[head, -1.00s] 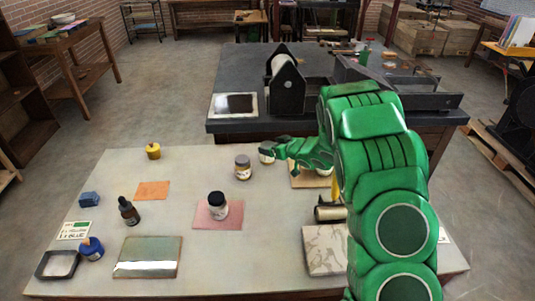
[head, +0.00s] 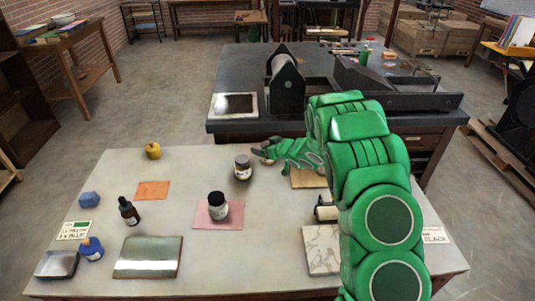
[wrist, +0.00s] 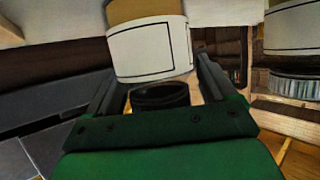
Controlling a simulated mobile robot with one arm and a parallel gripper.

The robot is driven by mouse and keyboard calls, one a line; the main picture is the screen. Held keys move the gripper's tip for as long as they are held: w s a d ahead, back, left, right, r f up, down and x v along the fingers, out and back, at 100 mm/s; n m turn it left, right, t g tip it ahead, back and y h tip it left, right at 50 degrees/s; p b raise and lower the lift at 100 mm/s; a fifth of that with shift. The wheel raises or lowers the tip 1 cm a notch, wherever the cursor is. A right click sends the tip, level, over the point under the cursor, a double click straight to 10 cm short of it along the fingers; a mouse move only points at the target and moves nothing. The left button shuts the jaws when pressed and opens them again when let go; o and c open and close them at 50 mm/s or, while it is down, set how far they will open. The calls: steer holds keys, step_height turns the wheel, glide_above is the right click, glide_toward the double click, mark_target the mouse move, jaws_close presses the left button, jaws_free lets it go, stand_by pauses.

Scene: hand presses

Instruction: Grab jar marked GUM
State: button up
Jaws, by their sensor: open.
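My gripper (wrist: 158,78) is open. In the wrist view a jar with a blank-looking white label (wrist: 150,50) and tan contents stands at the open fingers, roughly between their tips; no lettering is readable. A second labelled jar (wrist: 292,32) with a grey ribbed lid shows at the right edge. In the head view my gripper (head: 264,154) is at the table's back edge, right of a grey-lidded jar (head: 243,168). The jar at my fingers is mostly hidden there. I cannot tell which jar is marked GUM.
A black-lidded jar (head: 217,206) stands on a pink sheet (head: 202,222). A dropper bottle (head: 129,212), blue bottle (head: 91,249), yellow pot (head: 153,151) and metal plate (head: 148,257) are further left. A roller (head: 326,212) and marbled slab (head: 321,250) lie near my arm.

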mark_target(265, 143)
steer(key=c, duration=1.2)
steer(key=shift+r, duration=0.15)
steer(key=shift+r, duration=0.25)
step_height(265, 143, up, 3)
steer(key=shift+s, duration=0.1)
steer(key=s+r, duration=0.3)
steer(key=s, duration=0.1)
steer(key=s+d+r, duration=0.1)
steer(key=s+r, duration=0.2)
steer(key=s, duration=0.2)
steer(key=s+r, duration=0.3)
steer(key=s, duration=0.1)
steer(key=shift+s+d+r, duration=0.2)
steer(key=shift+s+d, duration=0.1)
